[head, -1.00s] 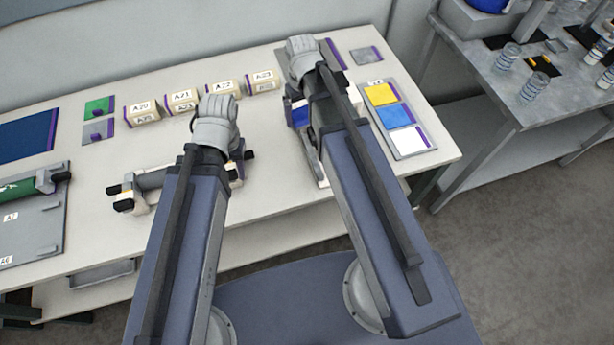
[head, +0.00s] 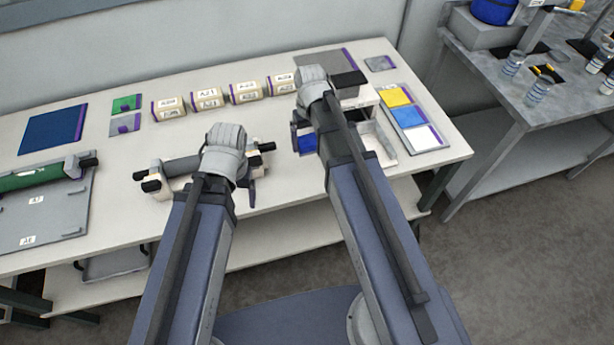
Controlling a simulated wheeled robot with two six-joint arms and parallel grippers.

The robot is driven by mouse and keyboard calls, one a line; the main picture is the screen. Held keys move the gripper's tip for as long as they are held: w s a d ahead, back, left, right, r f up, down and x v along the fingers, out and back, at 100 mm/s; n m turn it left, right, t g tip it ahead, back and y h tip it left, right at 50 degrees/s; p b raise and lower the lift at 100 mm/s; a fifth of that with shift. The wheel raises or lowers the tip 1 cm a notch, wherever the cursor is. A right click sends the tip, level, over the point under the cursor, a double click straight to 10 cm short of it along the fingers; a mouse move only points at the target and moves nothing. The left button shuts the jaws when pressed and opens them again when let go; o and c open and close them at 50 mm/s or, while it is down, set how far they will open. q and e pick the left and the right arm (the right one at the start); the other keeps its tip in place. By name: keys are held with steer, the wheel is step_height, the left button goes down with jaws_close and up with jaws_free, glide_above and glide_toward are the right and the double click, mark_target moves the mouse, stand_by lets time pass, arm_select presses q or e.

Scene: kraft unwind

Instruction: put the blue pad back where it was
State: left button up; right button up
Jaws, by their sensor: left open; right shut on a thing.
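A blue pad (head: 306,144) shows at the left side of my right arm, low over the table's middle right. My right gripper (head: 313,133) is shut on it; my arm hides most of the grip and part of the pad. My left gripper (head: 238,178) is open beside a grey roll (head: 185,169) with black ends, lying across a pale stand. My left arm hides the middle of the roll and most of the fingers. A grey board (head: 433,143) at the right carries yellow, blue (head: 408,116) and white squares in a row.
A white open-topped holder (head: 383,150) and a black block (head: 348,80) lie right of my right arm. Several labelled cream blocks (head: 207,98) line the back. A green roll (head: 35,177) on a grey plate and a dark blue mat (head: 53,130) are at left.

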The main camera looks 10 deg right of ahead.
mark_target(309, 170)
arm_select(q)
steer(key=shift+o, duration=0.7)
steer(key=shift+f, duration=0.7)
arm_select(e)
steer(key=shift+w+f, duration=0.2)
steer(key=shift+f, duration=0.5)
arm_select(q)
steer(key=shift+o, duration=0.3)
steer(key=shift+s+a, duration=0.1)
steer(key=shift+s, duration=0.05)
arm_select(e)
steer(key=shift+a+m, duration=0.1)
steer(key=shift+m, duration=0.2)
step_height(309, 170, down, 10)
steer(key=b, duration=1)
steer(key=shift+b, duration=0.3)
arm_select(q)
step_height(309, 170, down, 10)
arm_select(e)
steer(key=shift+r, duration=0.1)
arm_select(q)
steer(key=shift+r, duration=0.1)
arm_select(e)
steer(key=o, duration=0.7)
steer(key=shift+f, duration=0.2)
steer(key=shift+o, duration=0.6)
